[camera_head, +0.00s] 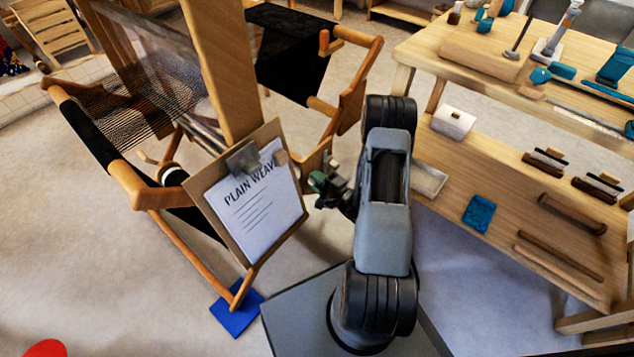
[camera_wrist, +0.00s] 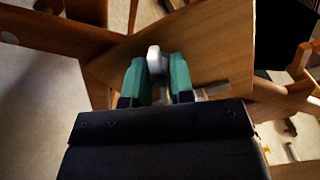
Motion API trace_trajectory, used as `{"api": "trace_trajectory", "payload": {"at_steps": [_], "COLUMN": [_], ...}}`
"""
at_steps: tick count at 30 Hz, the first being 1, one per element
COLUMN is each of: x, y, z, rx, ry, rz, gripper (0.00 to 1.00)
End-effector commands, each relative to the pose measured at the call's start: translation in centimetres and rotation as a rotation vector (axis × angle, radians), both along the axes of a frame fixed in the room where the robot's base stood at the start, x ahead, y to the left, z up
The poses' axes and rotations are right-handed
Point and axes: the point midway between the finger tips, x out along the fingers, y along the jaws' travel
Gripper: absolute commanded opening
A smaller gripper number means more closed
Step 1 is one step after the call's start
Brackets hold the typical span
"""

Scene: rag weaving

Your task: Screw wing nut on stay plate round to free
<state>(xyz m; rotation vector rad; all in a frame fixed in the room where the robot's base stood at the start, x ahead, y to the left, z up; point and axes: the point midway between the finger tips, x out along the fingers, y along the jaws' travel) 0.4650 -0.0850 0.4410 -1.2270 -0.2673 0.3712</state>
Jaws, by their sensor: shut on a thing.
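My gripper (camera_head: 318,183) is at the right side of the wooden loom, just right of the clipboard, in the head view. In the wrist view my gripper (camera_wrist: 155,75) has green fingertips closed on a pale grey metal piece, which appears to be the wing nut (camera_wrist: 154,58). Its rounded top stands up between the fingertips. Behind it is a flat wooden plate (camera_wrist: 215,40), apparently the stay plate. A small metal end (camera_wrist: 215,88) shows just right of the fingers. In the head view the nut is hidden by the gripper.
A clipboard (camera_head: 248,200) reading "PLAIN WEAVE" hangs near my arm's left. The loom frame (camera_head: 212,60) rises behind it. A wooden workbench with a lower shelf (camera_head: 480,160) stands at the right. A blue pad (camera_head: 236,310) lies under the loom's foot.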

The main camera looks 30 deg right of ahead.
Motion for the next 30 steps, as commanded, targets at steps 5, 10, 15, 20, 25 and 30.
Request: {"api": "trace_trajectory", "payload": {"at_steps": [5, 10, 15, 20, 25, 30], "x": [-0.02, 0.00, 0.00, 0.00, 0.00, 0.00], "y": [-0.13, -0.15, -0.17, -0.16, -0.17, -0.15], "z": [-0.26, -0.18, -0.15, -0.12, -0.11, -0.11], "rx": [-0.080, -0.126, -0.147, -0.152, -0.152, -0.151], "ry": [-0.034, -0.054, -0.064, -0.066, -0.066, -0.066], "rz": [-0.005, -0.005, -0.006, -0.006, -0.006, -0.005], "gripper": [0.00, 0.00, 0.00, 0.00, 0.00, 0.29]}}
